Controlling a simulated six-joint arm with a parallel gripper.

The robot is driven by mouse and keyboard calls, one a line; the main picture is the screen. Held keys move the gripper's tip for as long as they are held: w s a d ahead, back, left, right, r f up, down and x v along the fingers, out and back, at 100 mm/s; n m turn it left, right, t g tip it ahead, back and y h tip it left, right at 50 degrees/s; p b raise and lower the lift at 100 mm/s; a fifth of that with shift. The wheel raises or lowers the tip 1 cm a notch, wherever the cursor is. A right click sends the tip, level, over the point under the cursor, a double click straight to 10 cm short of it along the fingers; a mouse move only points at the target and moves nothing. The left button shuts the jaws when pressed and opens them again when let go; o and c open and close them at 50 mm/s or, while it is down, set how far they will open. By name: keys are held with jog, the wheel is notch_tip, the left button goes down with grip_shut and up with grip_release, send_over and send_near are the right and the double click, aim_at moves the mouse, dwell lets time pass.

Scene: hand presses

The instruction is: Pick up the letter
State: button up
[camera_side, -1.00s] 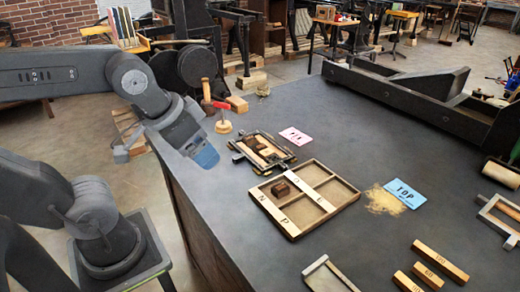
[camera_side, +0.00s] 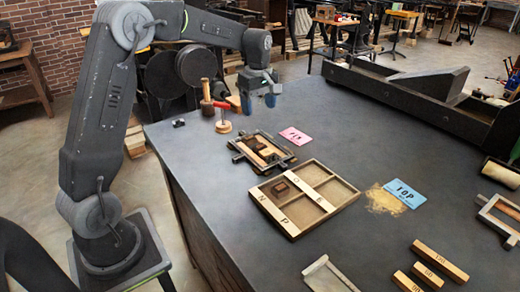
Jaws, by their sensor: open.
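My gripper (camera_side: 258,102) hangs in the air above the back left part of the table, its two blue-tipped fingers apart and nothing between them. One dark letter block (camera_side: 281,188) lies in the back left compartment of the wooden letter tray (camera_side: 335,212), well below and in front of my gripper. The tray has several compartments, with letters marked on its strips. More dark and light blocks (camera_side: 266,152) sit in a small metal-and-wood frame (camera_side: 249,160) behind the tray. The letter faces on the blocks are too small to read.
A red-handled tool (camera_side: 223,116) and a wooden mallet (camera_side: 207,97) stand near my gripper. A small dark piece (camera_side: 179,123) lies at the left edge. Wooden bars (camera_side: 440,262) lie at front right.

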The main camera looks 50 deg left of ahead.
aim_at(259, 146)
jog(key=f, duration=1.4)
jog(key=shift+w+a+f, duration=0.2)
jog(key=shift+a, duration=0.1)
jog(key=c, duration=0.9)
